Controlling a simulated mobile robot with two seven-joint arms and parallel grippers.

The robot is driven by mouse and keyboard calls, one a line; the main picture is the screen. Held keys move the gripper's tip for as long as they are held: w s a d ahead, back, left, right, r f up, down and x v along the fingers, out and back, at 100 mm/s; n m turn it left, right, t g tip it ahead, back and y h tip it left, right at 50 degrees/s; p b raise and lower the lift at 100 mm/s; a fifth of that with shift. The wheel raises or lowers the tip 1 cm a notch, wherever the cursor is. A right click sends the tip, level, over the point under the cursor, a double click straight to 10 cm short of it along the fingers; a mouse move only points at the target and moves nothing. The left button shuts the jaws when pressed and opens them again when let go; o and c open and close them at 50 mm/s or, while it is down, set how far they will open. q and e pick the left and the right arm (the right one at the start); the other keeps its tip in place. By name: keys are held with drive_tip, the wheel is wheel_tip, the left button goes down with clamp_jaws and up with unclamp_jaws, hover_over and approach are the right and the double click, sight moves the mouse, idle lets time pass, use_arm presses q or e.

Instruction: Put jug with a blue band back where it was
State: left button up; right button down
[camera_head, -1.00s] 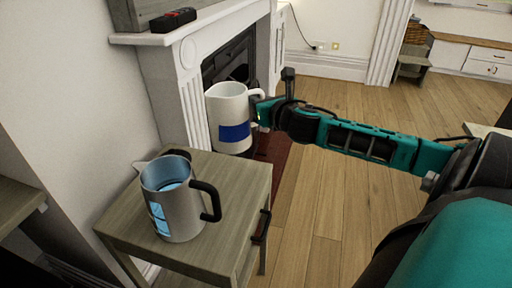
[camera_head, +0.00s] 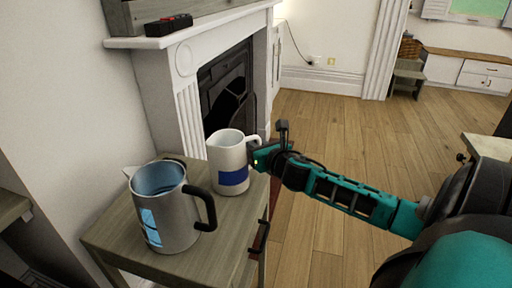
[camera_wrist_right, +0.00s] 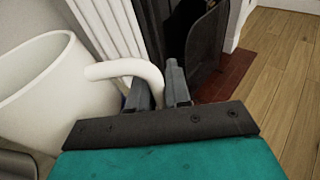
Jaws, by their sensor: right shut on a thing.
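The white jug with a blue band (camera_head: 229,160) is upright at the far right part of the small wooden table (camera_head: 215,250) in the head view. I cannot tell whether its base touches the tabletop. My right gripper (camera_head: 256,155) is shut on the jug's handle from the right. In the right wrist view, the white handle (camera_wrist_right: 125,70) runs to between the fingers (camera_wrist_right: 157,85), and the jug's body (camera_wrist_right: 40,90) fills the left side. A metal jug (camera_head: 168,208) with a black handle stands on the same table, nearer. My left gripper is not in view.
A white fireplace (camera_head: 190,95) stands just behind the table, with a dark hearth opening (camera_head: 228,90). Wooden floor to the right is open.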

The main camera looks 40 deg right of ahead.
drive_tip(key=shift+r, duration=0.1)
drive_tip(key=c, duration=1.1)
unclamp_jaws()
drive_tip(key=shift+f, duration=0.2)
drive_tip(key=shift+r, duration=0.15)
drive_tip(key=p+v, duration=0.2)
drive_tip(key=v, duration=1)
drive_tip(key=shift+s, duration=0.15)
